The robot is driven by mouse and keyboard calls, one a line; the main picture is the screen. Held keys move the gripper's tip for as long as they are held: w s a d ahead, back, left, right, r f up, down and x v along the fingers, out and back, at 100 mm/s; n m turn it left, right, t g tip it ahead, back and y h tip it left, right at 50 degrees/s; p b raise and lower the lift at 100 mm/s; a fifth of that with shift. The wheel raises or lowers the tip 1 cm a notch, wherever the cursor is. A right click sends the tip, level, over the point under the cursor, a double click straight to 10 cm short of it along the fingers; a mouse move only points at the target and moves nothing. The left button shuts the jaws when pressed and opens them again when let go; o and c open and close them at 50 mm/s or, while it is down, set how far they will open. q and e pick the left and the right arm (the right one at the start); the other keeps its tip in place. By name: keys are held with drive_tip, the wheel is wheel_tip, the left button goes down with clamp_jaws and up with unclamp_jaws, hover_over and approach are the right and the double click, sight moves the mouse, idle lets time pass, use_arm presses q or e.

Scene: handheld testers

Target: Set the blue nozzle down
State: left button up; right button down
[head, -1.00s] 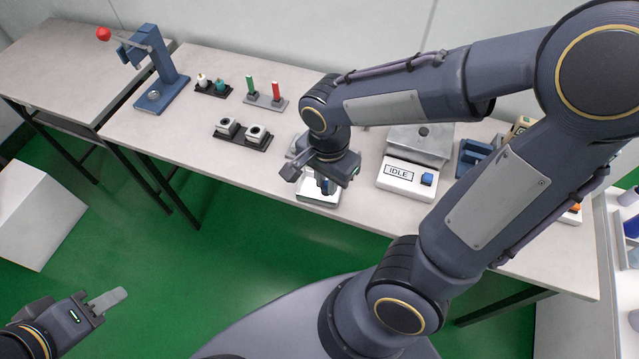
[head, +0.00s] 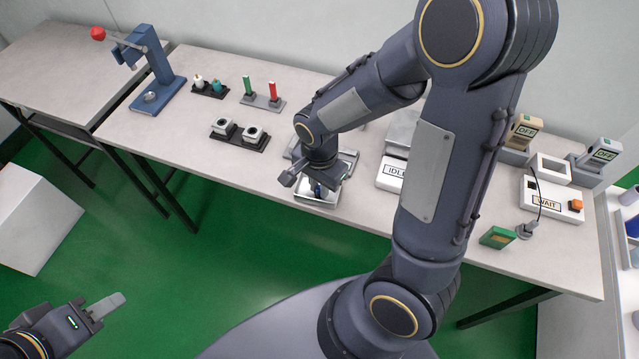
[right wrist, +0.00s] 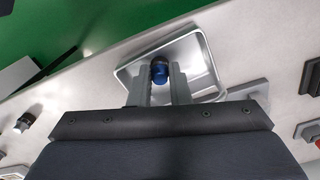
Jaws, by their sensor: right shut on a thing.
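The blue nozzle (right wrist: 159,72) is between the two fingers of my right gripper (right wrist: 160,82) in the right wrist view. The gripper is shut on it, above a shallow metal tray (right wrist: 200,62). I cannot tell whether the nozzle touches the tray floor. In the head view my right gripper (head: 313,188) points down over the tray (head: 324,201) near the table's front edge, and the nozzle shows as a small dark blue patch. My left gripper (head: 98,309) hangs over the green floor at the lower left, away from the table; its finger gap is not clear.
A holder with two sockets (head: 240,135) stands left of the tray. Behind it are green and red sticks (head: 262,95) and a stand with small nozzles (head: 210,88). A blue lever press (head: 155,80) is at far left. A WAIT tester (head: 550,200) and green device (head: 497,237) are right.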

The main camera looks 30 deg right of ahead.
drive_tip(key=shift+f, duration=0.25)
drive_tip(key=c, duration=1.4)
unclamp_jaws()
drive_tip(key=shift+r, duration=0.1)
drive_tip(key=shift+o, duration=0.2)
drive_tip(key=shift+r, duration=0.6)
wheel_tip(320, 180, up, 11)
drive_tip(key=p, duration=0.2)
drive_tip(key=s+r+n+t+y, duration=0.3)
drive_tip(key=s+r+n+t, duration=0.2)
drive_tip(key=s+n, duration=0.6)
drive_tip(key=shift+s+a+r+n+t+y, duration=0.3)
drive_tip(key=shift+s+a+n+y, duration=0.1)
drive_tip(key=shift+a, duration=0.05)
